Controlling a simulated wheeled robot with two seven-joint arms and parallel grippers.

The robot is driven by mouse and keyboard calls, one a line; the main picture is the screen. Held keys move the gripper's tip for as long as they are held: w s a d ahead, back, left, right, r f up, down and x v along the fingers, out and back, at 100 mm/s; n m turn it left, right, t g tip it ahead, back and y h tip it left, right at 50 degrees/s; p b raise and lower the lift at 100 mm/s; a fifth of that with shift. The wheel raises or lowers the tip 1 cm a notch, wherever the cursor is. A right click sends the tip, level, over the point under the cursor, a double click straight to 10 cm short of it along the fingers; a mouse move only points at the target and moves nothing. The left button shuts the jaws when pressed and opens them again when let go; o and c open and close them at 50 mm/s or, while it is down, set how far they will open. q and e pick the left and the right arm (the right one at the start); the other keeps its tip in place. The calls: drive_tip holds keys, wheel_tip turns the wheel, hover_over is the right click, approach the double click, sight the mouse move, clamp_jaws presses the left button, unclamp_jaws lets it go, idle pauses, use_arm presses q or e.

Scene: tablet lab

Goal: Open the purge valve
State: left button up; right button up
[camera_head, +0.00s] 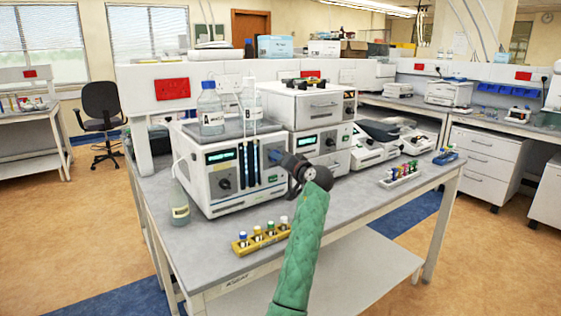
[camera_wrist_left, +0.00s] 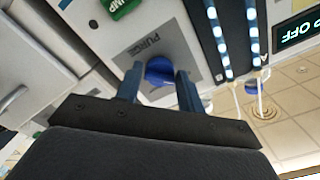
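The purge valve knob (camera_wrist_left: 160,71) is round and blue on a grey plate marked PURGE (camera_wrist_left: 160,45) in the left wrist view. My left gripper (camera_wrist_left: 160,75) has its two blue fingers apart, one on each side of the knob. I cannot tell whether either finger touches it. In the head view my left gripper (camera_head: 274,155), on a green-sleeved arm, is at the right side of the white instrument's front (camera_head: 222,204) and hides the knob. My right gripper is not in view.
A yellow rack of vials (camera_head: 262,237) stands near the bench's front edge. Bottles (camera_head: 210,112) stand on the instrument. More white devices (camera_head: 321,146) and a second vial rack (camera_head: 401,176) are to the right. The bench top (camera_head: 345,205) between the racks is clear.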

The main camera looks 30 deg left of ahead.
use_arm(q)
drive_tip(key=o, duration=0.3)
drive_tip(key=shift+d, duration=0.1)
drive_tip(key=shift+b+v, duration=0.7)
drive_tip(key=shift+v, duration=3.1)
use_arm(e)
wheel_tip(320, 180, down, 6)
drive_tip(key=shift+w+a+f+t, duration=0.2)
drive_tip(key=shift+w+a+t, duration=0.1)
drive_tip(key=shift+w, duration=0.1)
use_arm(q)
drive_tip(key=shift+f, duration=0.1)
